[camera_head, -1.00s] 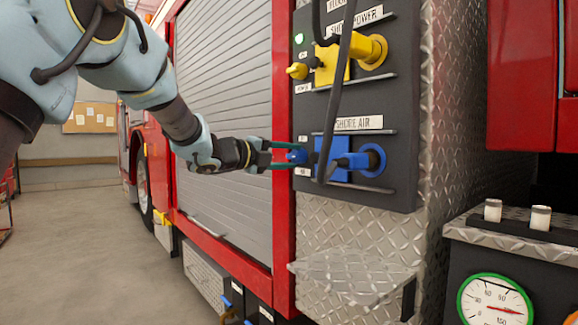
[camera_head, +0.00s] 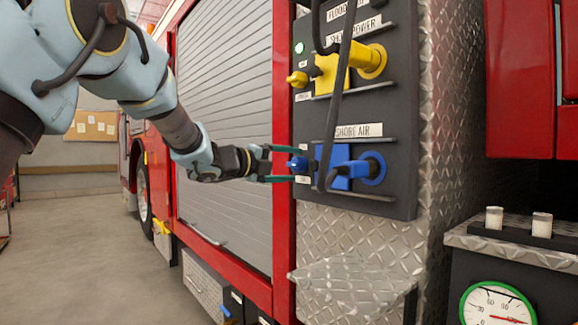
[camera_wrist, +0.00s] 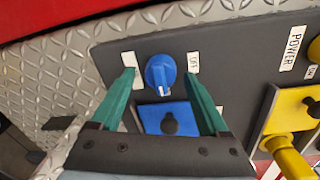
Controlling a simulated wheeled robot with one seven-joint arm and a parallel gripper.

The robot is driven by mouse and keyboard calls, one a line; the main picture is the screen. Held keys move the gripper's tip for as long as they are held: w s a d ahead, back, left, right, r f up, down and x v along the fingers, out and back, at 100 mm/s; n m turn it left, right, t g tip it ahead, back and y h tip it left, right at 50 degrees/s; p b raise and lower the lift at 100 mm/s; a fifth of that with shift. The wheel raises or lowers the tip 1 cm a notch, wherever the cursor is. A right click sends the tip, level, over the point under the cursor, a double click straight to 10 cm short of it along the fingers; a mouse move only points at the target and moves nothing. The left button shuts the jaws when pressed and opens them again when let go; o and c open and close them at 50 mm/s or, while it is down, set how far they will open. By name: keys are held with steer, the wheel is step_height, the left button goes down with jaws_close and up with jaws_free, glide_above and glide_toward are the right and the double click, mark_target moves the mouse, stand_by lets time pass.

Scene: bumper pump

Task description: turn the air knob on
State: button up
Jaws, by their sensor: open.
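The blue air knob (camera_head: 298,164) is on the dark panel, at the left end of the row labelled SHORE AIR. In the wrist view the round knob (camera_wrist: 160,75) has a white mark at its lower edge. A small label lies on each side of it; the right one seems to read OFF. My gripper (camera_head: 294,163) is open at the panel. In the wrist view its green fingers (camera_wrist: 161,78) stand on either side of the knob with gaps between. I cannot tell how deep the fingertips reach around it.
A blue fitting (camera_head: 333,163) sits close right of the knob, with a dark hose hanging in front. A yellow power fitting (camera_head: 331,78) and yellow knob (camera_head: 297,79) are above. A diamond-plate step (camera_head: 352,280) juts out below. The floor at left is clear.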

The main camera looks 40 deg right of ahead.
steer(key=a, duration=1)
steer(key=shift+w+a+r, duration=0.3)
steer(key=shift+a+r, duration=0.05)
steer(key=shift+a, duration=0.05)
steer(key=w+a+f+n+t+y, duration=0.3)
steer(key=w+a+f+n+t, duration=0.2)
steer(key=w+a+n, duration=0.35)
steer(key=w+a+f+n+t+y, duration=0.3)
steer(key=w+a+f+n+t, duration=0.3)
steer(key=w+a+n, duration=0.25)
steer(key=a+f+n+y, duration=0.5)
steer(key=a+f+n, duration=0.1)
steer(key=a, duration=0.5)
steer(key=s+a+f+n+g+y, duration=0.3)
steer(key=s+a+f+n+y, duration=0.35)
steer(key=a, duration=0.65)
steer(key=s+a+f+n+g, duration=0.55)
steer(key=s+f+n, duration=0.35)
steer(key=s, duration=0.4)
step_height(320, 180, up, 26)
steer(key=p, duration=2.5)
steer(key=shift+s+a+f, duration=0.2)
steer(key=shift+s+a, duration=0.1)
steer(key=shift+a, duration=0.15)
